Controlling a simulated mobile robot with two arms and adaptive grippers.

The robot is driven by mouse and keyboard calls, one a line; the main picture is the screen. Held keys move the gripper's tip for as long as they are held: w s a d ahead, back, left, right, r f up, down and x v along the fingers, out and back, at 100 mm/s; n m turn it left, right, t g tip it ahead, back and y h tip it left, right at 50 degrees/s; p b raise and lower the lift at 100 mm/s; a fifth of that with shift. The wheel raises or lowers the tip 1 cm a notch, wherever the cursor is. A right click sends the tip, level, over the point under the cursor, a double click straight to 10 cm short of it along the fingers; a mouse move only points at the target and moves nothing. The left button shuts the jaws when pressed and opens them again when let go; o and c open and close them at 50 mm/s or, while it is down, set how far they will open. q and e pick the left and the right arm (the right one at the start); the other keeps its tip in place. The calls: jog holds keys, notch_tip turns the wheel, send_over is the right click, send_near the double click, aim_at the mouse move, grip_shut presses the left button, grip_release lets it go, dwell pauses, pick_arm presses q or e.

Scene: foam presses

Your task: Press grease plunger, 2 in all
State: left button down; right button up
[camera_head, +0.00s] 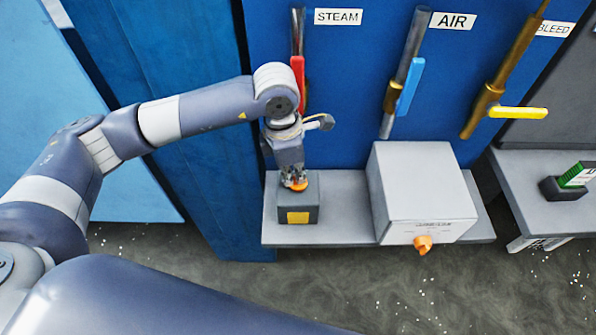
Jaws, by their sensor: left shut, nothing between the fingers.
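The grease plunger is an orange knob (296,184) on top of a small dark grey box (313,214) with a yellow label on its front. The box stands on the left end of a grey shelf (345,226). My left gripper (294,182) points straight down over the box, fingers shut with nothing between them. Its tips are at the orange knob and appear to touch it. The fingers hide part of the knob, so I cannot tell how far it is pushed in. My right gripper is not in view.
A larger light grey box (422,190) with an orange knob (423,244) on its front stands right of the plunger box. Behind are pipes with a red lever (298,80), a blue lever (409,88) and a yellow lever (518,112). A green-topped item (577,175) sits far right.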

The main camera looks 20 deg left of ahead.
pick_arm(q)
jog(key=shift+s+a+r, duration=0.2)
jog(key=shift+s+a, duration=0.2)
jog(key=shift+a, duration=0.3)
jog(key=shift+s+a+r, duration=0.15)
jog(key=shift+s+a, duration=0.2)
jog(key=shift+a, duration=0.35)
jog(key=shift+r, duration=0.15)
notch_tip(320, 180, up, 12)
jog(key=a, duration=0.1)
jog(key=shift+s, duration=0.2)
jog(key=d+f+p, duration=0.1)
jog(key=w+d+h+p, duration=0.1)
jog(key=shift+f+t+h+p, duration=0.3)
jog(key=shift+f+p, duration=0.05)
jog(key=shift+f, duration=0.1)
